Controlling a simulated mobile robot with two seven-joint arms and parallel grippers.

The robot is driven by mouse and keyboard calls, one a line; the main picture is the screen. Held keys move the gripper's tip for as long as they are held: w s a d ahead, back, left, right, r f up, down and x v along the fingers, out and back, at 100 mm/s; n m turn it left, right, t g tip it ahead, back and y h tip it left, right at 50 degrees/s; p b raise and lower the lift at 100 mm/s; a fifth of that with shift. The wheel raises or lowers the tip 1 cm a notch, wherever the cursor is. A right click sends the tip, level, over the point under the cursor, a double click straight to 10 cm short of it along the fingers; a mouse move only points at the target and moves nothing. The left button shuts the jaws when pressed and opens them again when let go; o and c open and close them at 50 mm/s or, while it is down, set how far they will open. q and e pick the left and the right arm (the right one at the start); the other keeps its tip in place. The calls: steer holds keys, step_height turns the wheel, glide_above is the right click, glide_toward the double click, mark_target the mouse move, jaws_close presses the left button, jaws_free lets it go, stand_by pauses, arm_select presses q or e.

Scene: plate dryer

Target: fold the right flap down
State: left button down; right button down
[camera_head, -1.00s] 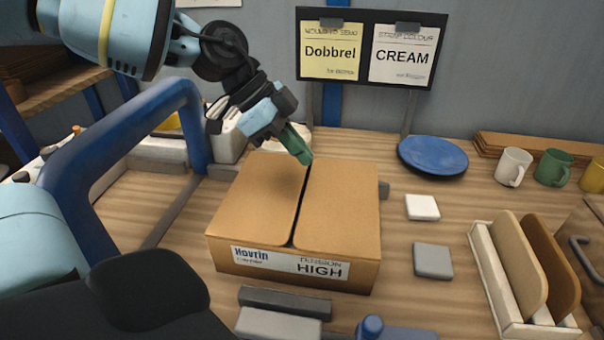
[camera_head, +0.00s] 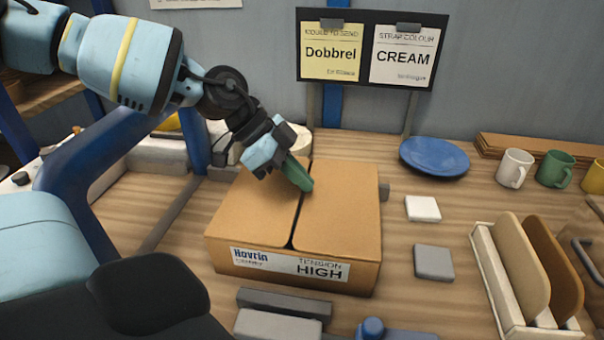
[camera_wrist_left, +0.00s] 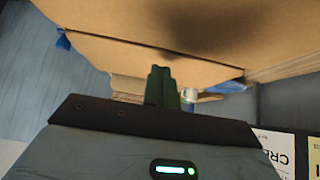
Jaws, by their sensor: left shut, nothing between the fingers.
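A brown cardboard box (camera_head: 290,268) sits on the wooden table with its label facing me. Its left flap (camera_head: 255,205) and right flap (camera_head: 341,210) both lie about flat across the top, with a thin dark gap between them. My left gripper (camera_head: 304,184) is shut and empty, its green fingertips at the gap, over the inner edge of the right flap near the back. I cannot tell if they touch the flap. In the left wrist view the green fingers (camera_wrist_left: 162,88) show together in front of the cardboard (camera_wrist_left: 130,55). My right gripper is not in view.
A blue plate (camera_head: 433,156), a white block (camera_head: 422,208) and a grey block (camera_head: 433,262) lie right of the box. A rack (camera_head: 492,275) holds boards, with mugs (camera_head: 514,167) behind it. Grey bars (camera_head: 284,303) lie in front. A blue frame (camera_head: 70,170) stands at left.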

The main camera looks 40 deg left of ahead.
arm_select(q)
steer(key=shift+s+a+f+t+h, duration=0.1)
steer(key=shift+f+t+h, duration=0.1)
steer(key=shift+f, duration=0.2)
steer(key=shift+a+f+t+h, duration=0.1)
steer(key=shift+f+h, duration=0.1)
steer(key=shift+f, duration=0.25)
steer(key=shift+s, duration=0.1)
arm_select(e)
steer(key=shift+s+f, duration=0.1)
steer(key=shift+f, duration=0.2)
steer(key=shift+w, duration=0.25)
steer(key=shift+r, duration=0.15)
arm_select(q)
steer(key=shift+r, duration=0.85)
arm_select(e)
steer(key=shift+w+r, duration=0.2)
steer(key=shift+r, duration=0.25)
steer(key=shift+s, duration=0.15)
